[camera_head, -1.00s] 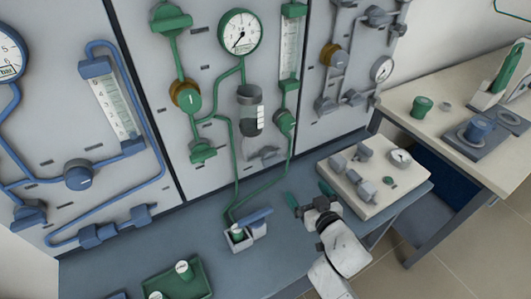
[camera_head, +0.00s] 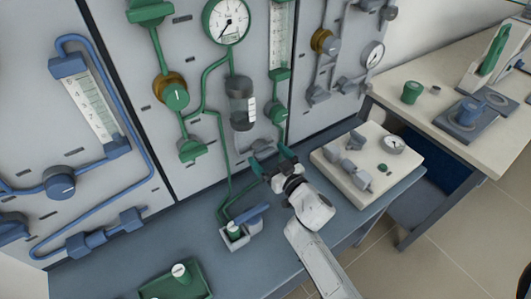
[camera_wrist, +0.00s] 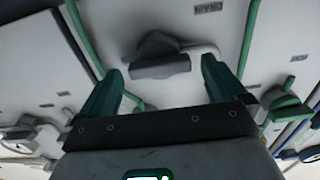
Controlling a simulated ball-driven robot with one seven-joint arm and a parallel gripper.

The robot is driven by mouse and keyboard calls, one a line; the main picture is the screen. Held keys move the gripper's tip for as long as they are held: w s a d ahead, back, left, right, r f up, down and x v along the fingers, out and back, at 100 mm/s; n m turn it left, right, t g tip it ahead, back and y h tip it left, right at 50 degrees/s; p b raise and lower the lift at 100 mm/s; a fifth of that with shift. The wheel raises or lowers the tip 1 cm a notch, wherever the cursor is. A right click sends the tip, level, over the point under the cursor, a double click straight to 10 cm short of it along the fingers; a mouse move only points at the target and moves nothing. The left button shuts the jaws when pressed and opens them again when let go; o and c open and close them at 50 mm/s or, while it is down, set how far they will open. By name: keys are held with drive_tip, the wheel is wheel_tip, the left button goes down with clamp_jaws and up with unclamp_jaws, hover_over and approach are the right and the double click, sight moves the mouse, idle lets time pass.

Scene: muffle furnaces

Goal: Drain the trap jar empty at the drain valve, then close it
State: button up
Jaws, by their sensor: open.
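The trap jar (camera_head: 241,105) is a dark-topped cylinder with a white label strip, upright on the middle wall panel. Its liquid level is too small to tell. Below it on the panel is the grey drain valve, mostly hidden by my gripper (camera_head: 271,160) in the head view. In the wrist view the drain valve (camera_wrist: 160,64) shows a dark grey handle lying crosswise, with a "DRAIN" label (camera_wrist: 208,8) beyond it, upside down. My gripper (camera_wrist: 163,82) is open. Its green fingers stand either side of the handle in the picture, apart from it.
A cream block with fittings (camera_head: 345,185) is right of my arm. Green pipes run beside the valve.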

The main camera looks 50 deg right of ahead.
drive_tip(key=shift+x, duration=1.1)
drive_tip(key=shift+c, duration=0.5)
drive_tip(key=c, duration=0.9)
drive_tip(key=shift+o, duration=0.2)
